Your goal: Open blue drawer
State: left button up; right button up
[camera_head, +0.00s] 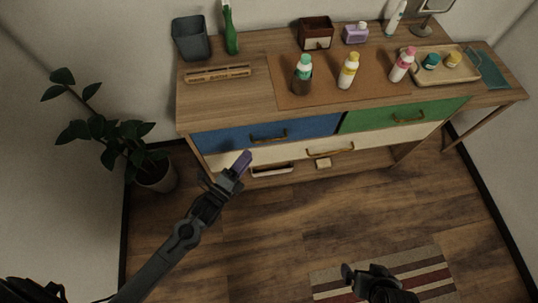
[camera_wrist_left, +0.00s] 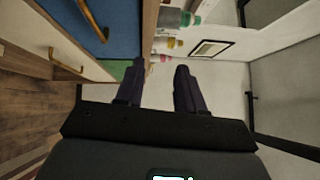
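The blue drawer (camera_head: 220,139) is at the upper left of the dresser front and looks closed, flush with the front. Its brass handle (camera_head: 268,137) is in the middle of the blue front. In the left wrist view the blue drawer (camera_wrist_left: 118,25) and its handle (camera_wrist_left: 93,20) are at the upper left. My left gripper (camera_head: 243,160) is in front of the dresser, below and left of the handle as seen from the head, apart from it. Its two fingers are spread and empty in the left wrist view (camera_wrist_left: 160,75). My right gripper (camera_head: 352,275) is low over the floor, away from the dresser; its finger gap is unclear.
A green drawer (camera_head: 380,118) is right of the blue one, and a cream drawer (camera_head: 225,160) lies below. Bottles, a tray (camera_head: 434,77) and boxes stand on the top. A potted plant (camera_head: 156,175) is at left. Floor in front is open, with a striped rug (camera_head: 425,275).

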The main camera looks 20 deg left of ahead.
pick_arm(q)
notch_tip(320, 180, down, 12)
jog(key=w+b, duration=0.3)
jog(key=b, duration=0.6)
jog(key=b+x, duration=0.2)
jog(key=x, duration=0.8)
jog(key=shift+w+r+m+h+b, duration=0.25)
jog(key=shift+w+m+h+b, duration=0.05)
jog(key=shift+w+b, duration=0.1)
pick_arm(e)
notch_tip(320, 180, down, 14)
jog(key=shift+f, duration=0.25)
pick_arm(q)
jog(key=shift+a, duration=0.1)
jog(key=shift+c, duration=0.5)
pick_arm(e)
jog(key=shift+s, duration=0.1)
pick_arm(q)
grip_shut()
